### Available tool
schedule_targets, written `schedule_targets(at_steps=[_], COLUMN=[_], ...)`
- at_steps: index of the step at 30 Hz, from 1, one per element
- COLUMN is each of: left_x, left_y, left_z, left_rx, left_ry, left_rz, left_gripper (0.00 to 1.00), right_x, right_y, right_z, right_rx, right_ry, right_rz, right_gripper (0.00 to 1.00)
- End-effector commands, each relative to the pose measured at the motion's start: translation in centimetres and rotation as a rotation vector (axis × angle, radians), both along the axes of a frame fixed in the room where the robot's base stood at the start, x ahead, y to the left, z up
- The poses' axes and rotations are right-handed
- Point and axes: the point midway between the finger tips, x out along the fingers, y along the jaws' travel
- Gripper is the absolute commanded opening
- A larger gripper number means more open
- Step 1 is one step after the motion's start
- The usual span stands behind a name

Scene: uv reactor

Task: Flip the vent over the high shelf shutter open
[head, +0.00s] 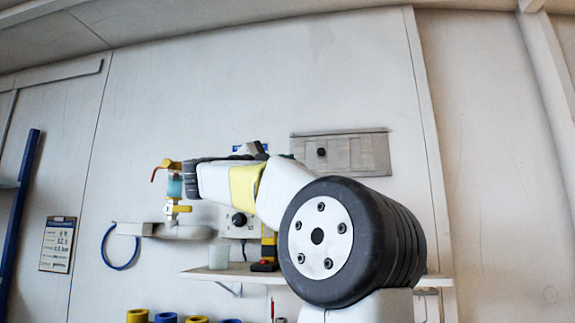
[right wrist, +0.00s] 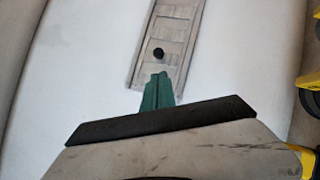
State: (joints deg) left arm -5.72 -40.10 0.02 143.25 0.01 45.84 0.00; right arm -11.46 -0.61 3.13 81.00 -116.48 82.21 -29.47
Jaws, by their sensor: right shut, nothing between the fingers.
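The vent (head: 362,153) is a flat grey rectangular panel with recessed sections on the wall above the shelf. A black round knob (head: 321,152) sits near its left end. In the right wrist view the vent (right wrist: 182,30) and its knob (right wrist: 158,53) lie ahead of the fingers. My right gripper (right wrist: 158,82) has green fingers, shut together and empty. Their tips appear just short of the knob in the picture; I cannot tell how far off the wall they are. In the head view my right arm hides most of that gripper. My left gripper is not in view.
Pipework with a yellow valve (head: 177,208) and a blue hose (head: 120,267) are left. A clipboard (head: 57,245) hangs farther left. The wall right of the vent is bare.

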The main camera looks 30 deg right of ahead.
Motion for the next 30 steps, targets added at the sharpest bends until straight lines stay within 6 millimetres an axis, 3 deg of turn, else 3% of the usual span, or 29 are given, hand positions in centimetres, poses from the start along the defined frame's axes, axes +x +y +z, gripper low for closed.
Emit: schedule_targets(at_steps=[11,24,30], left_x=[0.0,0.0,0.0], left_y=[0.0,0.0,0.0], left_z=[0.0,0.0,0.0], left_rx=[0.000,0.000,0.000], left_ry=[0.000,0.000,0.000], left_rz=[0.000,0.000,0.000], left_gripper=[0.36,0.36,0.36], right_x=[0.1,2.0,2.7], right_y=[-0.4,-6.9,-8.7], right_z=[0.1,2.3,3.0], right_rx=[0.001,0.001,0.002], right_ry=[0.000,-0.001,0.000], right_rz=[-0.001,-0.003,-0.002], right_gripper=[0.00,0.00,0.00])
